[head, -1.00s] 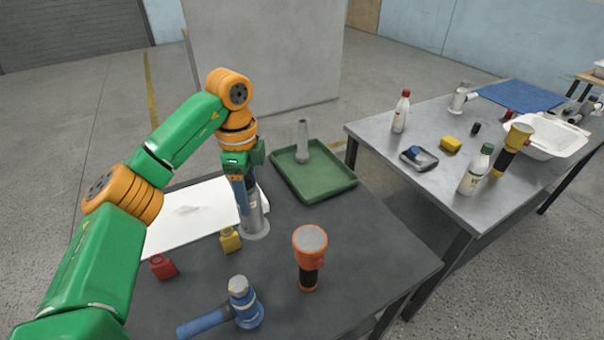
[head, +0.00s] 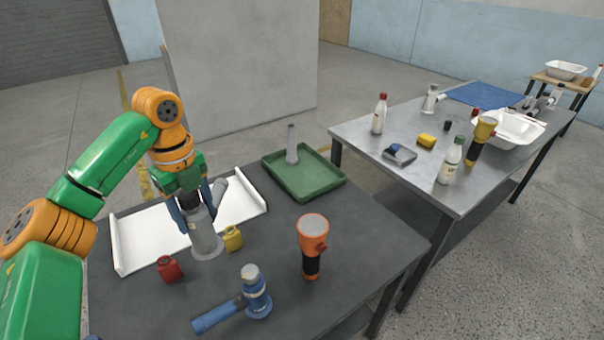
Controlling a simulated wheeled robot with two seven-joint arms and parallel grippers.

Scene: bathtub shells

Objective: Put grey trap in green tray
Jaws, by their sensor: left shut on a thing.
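My left gripper (head: 196,213) is shut on a grey trap (head: 206,242), a cylinder with a wide round rim at its lower end and a side pipe pointing up to the right. The fingers hide its upper part. The trap is beside the yellow block, at the front edge of the white tray; I cannot tell whether it touches the table. The green tray (head: 325,191) lies at the back right of the dark table, apart from the gripper. A slim grey upright piece (head: 292,143) stands at its back left. My right gripper is not in view.
A white tray (head: 132,255) lies behind the trap. A red block (head: 169,269), yellow block (head: 233,238), blue trap-like part (head: 255,292) and orange torch (head: 312,245) stand at the front. A second table (head: 350,130) with bottles is at the right.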

